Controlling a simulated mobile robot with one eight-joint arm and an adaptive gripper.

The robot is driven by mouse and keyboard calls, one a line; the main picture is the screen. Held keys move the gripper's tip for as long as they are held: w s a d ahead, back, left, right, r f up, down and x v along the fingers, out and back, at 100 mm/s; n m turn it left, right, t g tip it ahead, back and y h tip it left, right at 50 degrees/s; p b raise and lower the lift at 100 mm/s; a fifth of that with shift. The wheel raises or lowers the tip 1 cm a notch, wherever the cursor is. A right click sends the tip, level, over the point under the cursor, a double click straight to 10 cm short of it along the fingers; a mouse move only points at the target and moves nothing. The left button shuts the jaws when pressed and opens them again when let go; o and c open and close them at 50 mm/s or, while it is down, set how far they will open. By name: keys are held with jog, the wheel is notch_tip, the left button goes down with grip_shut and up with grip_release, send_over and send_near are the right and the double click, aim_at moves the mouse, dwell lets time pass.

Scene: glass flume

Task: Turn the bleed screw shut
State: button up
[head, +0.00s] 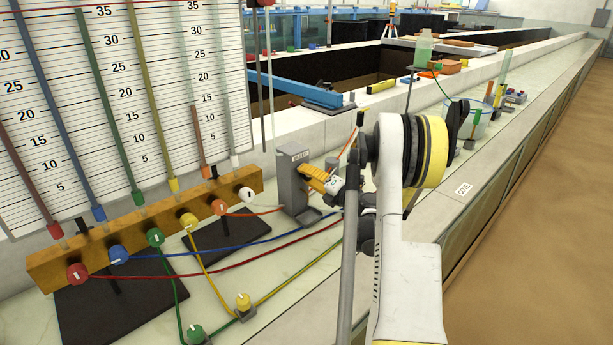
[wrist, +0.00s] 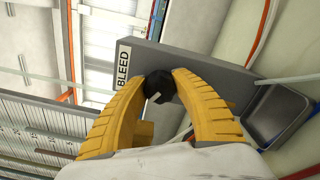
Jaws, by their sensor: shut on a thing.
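The bleed screw (wrist: 159,86) is a small black knob with a white mark, on the face of a grey block (wrist: 200,66) labelled BLEED. My yellow gripper (wrist: 160,77) is shut on the knob in the wrist view, one finger on each side. In the head view the same grey block (head: 292,185) stands on the pale ledge, and my gripper (head: 303,170) reaches it from the right. The knob itself is hidden behind the fingers in the head view.
A grey tray (wrist: 278,118) sits beside the block in the wrist view. A wooden manifold (head: 150,235) with several coloured knobs stands left, under a scale board (head: 110,110). Coloured tubes (head: 240,262) cross the ledge. The tan floor (head: 540,210) at right is clear.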

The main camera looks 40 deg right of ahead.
jog(key=m, duration=1.1)
jog(key=shift+m, duration=0.4)
dwell(0.3)
jog(key=o, duration=1.2)
jog(key=s, duration=1.2)
jog(key=shift+a, duration=0.1)
